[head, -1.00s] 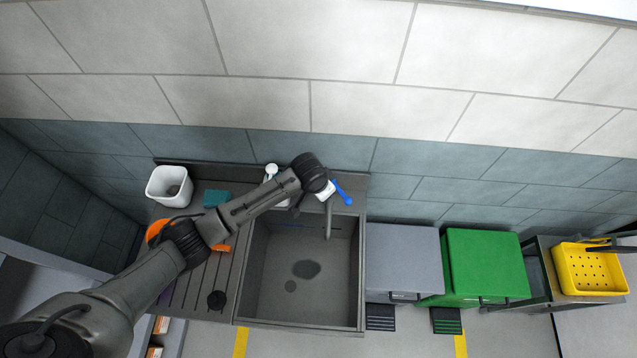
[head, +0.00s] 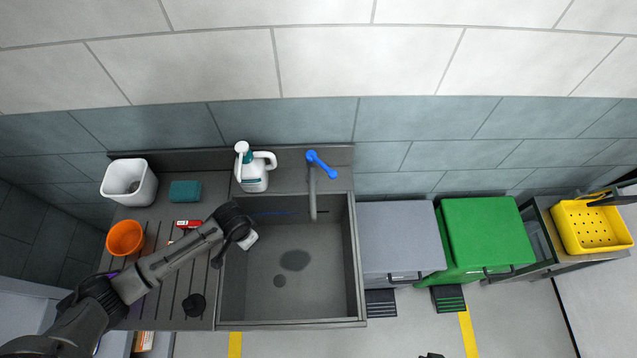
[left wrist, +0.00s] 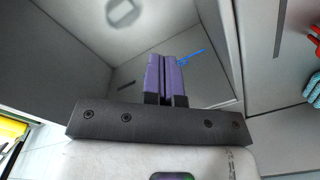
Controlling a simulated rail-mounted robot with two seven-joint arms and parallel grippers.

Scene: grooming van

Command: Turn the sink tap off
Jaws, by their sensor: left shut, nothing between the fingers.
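The grey sink tap (head: 312,195) stands at the back of the sink (head: 361,270), its spout reaching forward over the basin. Its blue lever (head: 321,165) slants toward the front right, clear of my arm. I cannot tell whether water runs. My left gripper (left wrist: 166,78) shows in the left wrist view with its purple fingers pressed together and empty. In the head view its wrist is over the basin's left edge, left and in front of the tap, and the fingers are hidden. A thin blue streak, unclear in nature, shows beyond the fingertips.
A white and teal jug-like bottle (head: 252,176) stands left of the tap. The drainboard holds a teal sponge (head: 185,191), a white tub (head: 130,184), an orange bowl (head: 125,238) and a red item (head: 188,224). Grey and green bins (head: 487,235) stand to the right.

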